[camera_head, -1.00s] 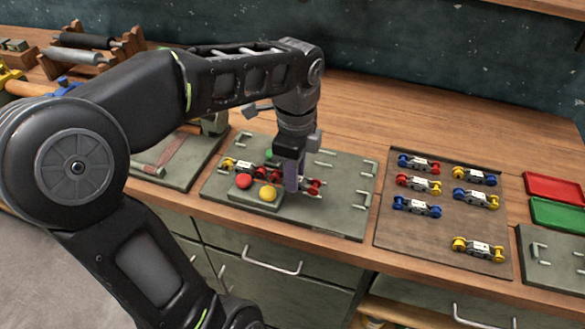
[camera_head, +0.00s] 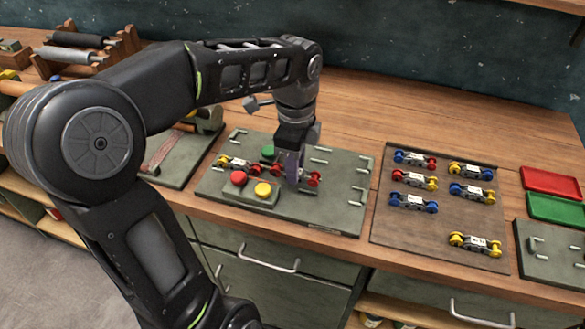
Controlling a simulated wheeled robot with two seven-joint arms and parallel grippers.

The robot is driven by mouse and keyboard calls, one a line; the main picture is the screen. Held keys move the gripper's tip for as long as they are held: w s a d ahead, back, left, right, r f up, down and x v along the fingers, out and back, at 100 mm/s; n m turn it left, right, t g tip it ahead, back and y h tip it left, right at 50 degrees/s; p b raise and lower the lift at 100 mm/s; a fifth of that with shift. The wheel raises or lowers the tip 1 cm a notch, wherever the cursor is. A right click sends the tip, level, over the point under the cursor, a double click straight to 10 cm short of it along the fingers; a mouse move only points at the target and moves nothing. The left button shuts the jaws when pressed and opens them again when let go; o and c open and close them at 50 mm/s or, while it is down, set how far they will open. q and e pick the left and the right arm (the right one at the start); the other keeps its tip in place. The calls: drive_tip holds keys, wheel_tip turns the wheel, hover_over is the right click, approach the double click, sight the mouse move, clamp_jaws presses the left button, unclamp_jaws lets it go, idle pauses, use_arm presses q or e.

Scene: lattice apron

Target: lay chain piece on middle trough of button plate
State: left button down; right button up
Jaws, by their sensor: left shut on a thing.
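The button plate (camera_head: 342,207) is a grey-green board with a red button (camera_head: 238,178), a yellow button (camera_head: 263,189), a green button (camera_head: 267,151) and several small raised brackets. My left gripper (camera_head: 292,178) is over the middle of the plate, pointing down, shut on a chain piece with red ends (camera_head: 313,179). The gripper hides the middle of this piece. It is low at the plate; I cannot tell whether it touches. Another chain piece (camera_head: 234,162), with a yellow end, lies on the plate to its left. My right gripper is not in view.
A brown tray (camera_head: 430,230) to the right holds several chain pieces with red, blue and yellow ends. Red (camera_head: 552,184) and green (camera_head: 556,209) trays and another grey plate (camera_head: 545,268) lie farther right. The wooden bench behind the button plate is clear.

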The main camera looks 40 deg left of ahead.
use_arm(q)
drive_tip(key=w+f, duration=0.1)
drive_tip(key=w+f+b, duration=0.1)
drive_tip(key=shift+w+a+f, duration=0.15)
drive_tip(key=shift+a+f, duration=0.2)
drive_tip(key=shift+a, duration=0.05)
drive_tip(key=shift+f+b, duration=0.65)
drive_tip(key=shift+f, duration=0.05)
drive_tip(key=c, duration=1.1)
unclamp_jaws()
drive_tip(key=shift+o, duration=0.2)
drive_tip(key=shift+r, duration=0.1)
wheel_tip(320, 180, up, 8)
drive_tip(key=shift+f, duration=0.2)
